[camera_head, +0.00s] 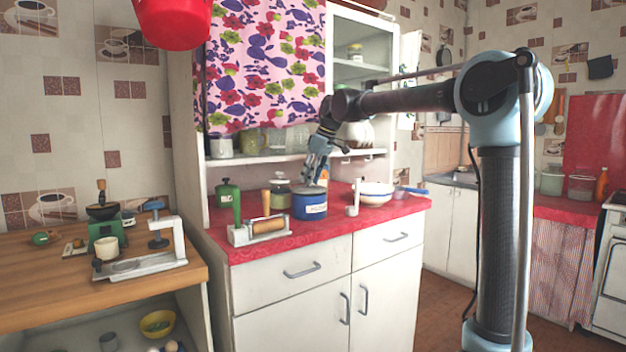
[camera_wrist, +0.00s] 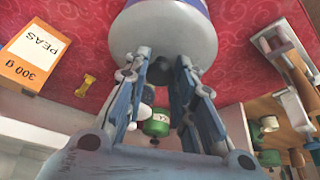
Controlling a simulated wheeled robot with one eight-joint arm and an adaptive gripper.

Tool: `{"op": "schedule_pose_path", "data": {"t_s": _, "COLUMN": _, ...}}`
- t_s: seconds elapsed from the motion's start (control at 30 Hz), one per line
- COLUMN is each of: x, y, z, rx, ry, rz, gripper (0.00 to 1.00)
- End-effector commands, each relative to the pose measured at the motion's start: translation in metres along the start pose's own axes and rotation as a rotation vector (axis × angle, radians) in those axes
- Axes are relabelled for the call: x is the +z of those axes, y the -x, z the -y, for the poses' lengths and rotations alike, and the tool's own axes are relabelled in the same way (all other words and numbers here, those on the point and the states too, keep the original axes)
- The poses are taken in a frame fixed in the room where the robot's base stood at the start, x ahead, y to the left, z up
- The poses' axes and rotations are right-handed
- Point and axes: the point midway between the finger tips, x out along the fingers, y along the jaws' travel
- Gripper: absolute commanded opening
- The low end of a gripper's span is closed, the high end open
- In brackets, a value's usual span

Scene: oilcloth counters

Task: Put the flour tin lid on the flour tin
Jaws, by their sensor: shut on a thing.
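The blue flour tin (camera_head: 310,208) with a pale label stands upright on the red counter. Its blue side also shows at the top of the wrist view (camera_wrist: 196,8). A pale grey disc, the flour tin lid (camera_wrist: 165,35), lies across the tin's top in that view. My gripper (camera_head: 317,168) is directly above the tin, pointing down. Its fingers (camera_wrist: 162,75) are shut at the lid's middle, around what looks like a dark knob, partly hidden by the fingers. I cannot tell whether the lid is seated or slightly above the rim.
An orange-and-white peas box (camera_wrist: 33,55) stands nearby. A shelf (camera_head: 280,157) is behind my gripper.

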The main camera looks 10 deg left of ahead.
Motion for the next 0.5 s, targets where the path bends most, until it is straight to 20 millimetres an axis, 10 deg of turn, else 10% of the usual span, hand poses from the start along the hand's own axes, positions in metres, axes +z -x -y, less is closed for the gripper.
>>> {"op": "schedule_pose_path", "data": {"t_s": 0.5, "x": 0.0024, "y": -0.0045, "z": -0.0003, "rx": 0.0, "ry": -0.001, "rz": 0.0, "gripper": 0.0}}
